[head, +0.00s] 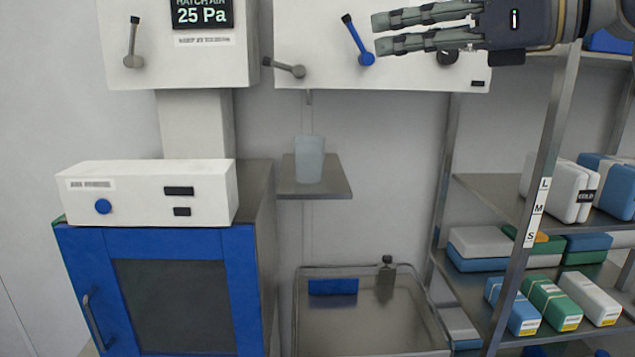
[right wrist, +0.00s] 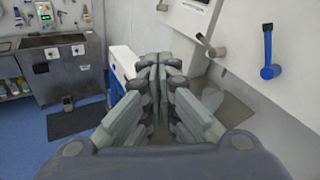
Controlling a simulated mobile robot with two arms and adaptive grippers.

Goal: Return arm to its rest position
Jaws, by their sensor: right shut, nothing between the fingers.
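My right gripper (head: 378,33) comes in from the upper right in the head view, in front of the white wall panel with levers (head: 310,60). Its fingers point left and hold nothing. In the right wrist view the fingers of my right gripper (right wrist: 158,62) come together at the tips, shut and empty. The blue lever (head: 358,40) is just left of the fingertips in the head view, and a blue lever (right wrist: 267,52) also shows at the right of the wrist view. My left gripper is in neither view.
A metal shelf rack (head: 505,210) with several packs stands at the right. A clear cup (head: 309,160) stands on a small wall shelf (head: 325,190). A blue cabinet (head: 80,270) with a white box (head: 140,195) on top is at left. A wire-rimmed basin (head: 400,335) is below.

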